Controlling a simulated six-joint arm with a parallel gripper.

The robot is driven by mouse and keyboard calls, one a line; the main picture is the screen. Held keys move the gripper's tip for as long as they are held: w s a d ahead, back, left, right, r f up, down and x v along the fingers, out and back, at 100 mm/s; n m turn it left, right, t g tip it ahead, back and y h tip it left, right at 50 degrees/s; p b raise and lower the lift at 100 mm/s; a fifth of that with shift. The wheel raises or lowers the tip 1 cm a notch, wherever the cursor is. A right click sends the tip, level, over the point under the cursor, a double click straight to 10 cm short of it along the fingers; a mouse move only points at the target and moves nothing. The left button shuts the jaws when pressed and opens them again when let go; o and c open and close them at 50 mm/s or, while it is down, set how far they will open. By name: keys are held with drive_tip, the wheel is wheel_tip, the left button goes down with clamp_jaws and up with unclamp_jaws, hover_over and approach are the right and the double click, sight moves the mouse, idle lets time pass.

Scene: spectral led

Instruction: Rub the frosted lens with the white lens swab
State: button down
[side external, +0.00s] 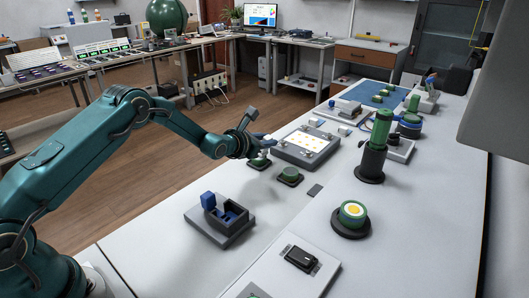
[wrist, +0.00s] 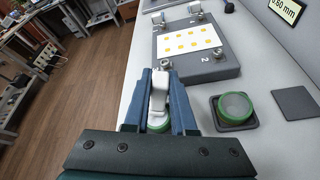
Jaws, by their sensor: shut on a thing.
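My gripper (side external: 262,143) is shut on the white lens swab, which shows between its blue fingers in the wrist view (wrist: 159,88). A green-ringed lens (wrist: 159,126) lies below the swab, mostly hidden by the fingers; in the side view it sits on a dark base (side external: 258,163) under my gripper. I cannot tell whether the swab touches it. A second green-ringed lens (wrist: 235,106) with a pale, cloudy face sits on a dark square base to the right; it also shows in the side view (side external: 289,176). I cannot tell which of the two is frosted.
A grey LED panel (wrist: 212,66) with yellow dots lies just beyond my gripper. A green-and-black cylinder (side external: 371,160) and a yellow-centred green disc (side external: 352,213) stand right. A flat dark square (wrist: 295,103) lies beside the second lens.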

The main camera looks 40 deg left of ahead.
drive_tip(key=shift+s+a+f, duration=0.1)
drive_tip(key=shift+s+a, duration=0.25)
drive_tip(key=shift+s, duration=0.5)
drive_tip(key=shift+s+a, duration=0.35)
drive_tip(key=shift+s, duration=0.5)
drive_tip(key=shift+w+d, duration=0.35)
drive_tip(key=shift+w, duration=0.5)
drive_tip(key=shift+w+d, duration=0.35)
drive_tip(key=shift+w, duration=0.45)
drive_tip(key=shift+r, duration=0.8)
